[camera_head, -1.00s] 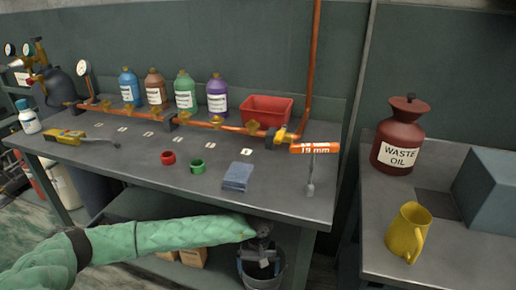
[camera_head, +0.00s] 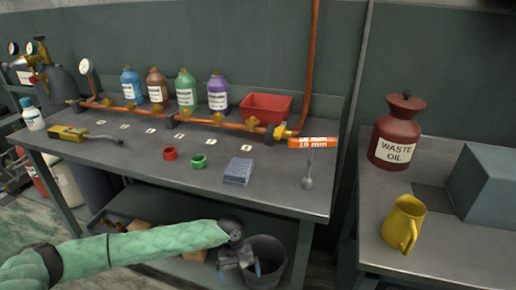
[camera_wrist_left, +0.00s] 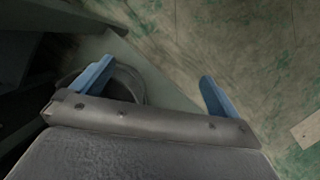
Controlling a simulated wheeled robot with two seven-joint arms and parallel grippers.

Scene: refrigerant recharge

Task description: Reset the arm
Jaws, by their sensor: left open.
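My left arm comes in from the left in a green sleeve. My left gripper (camera_head: 247,268) hangs in front of the bench's lower shelf, at the left side of a dark bucket (camera_head: 273,258). In the left wrist view its two blue fingers (camera_wrist_left: 156,92) are spread wide with nothing between them, and the floor shows beyond. Part of a round rim, seemingly the bucket (camera_wrist_left: 130,80), shows by the left finger. My right gripper is not in view.
The workbench (camera_head: 120,165) holds several bottles, a red bin (camera_head: 266,107), a red ring (camera_head: 170,153), a green ring (camera_head: 199,161), a grey-blue block (camera_head: 238,172) and an orange-handled tool (camera_head: 312,142). A side table at right holds a waste oil jug (camera_head: 397,135) and a yellow pitcher (camera_head: 404,224).

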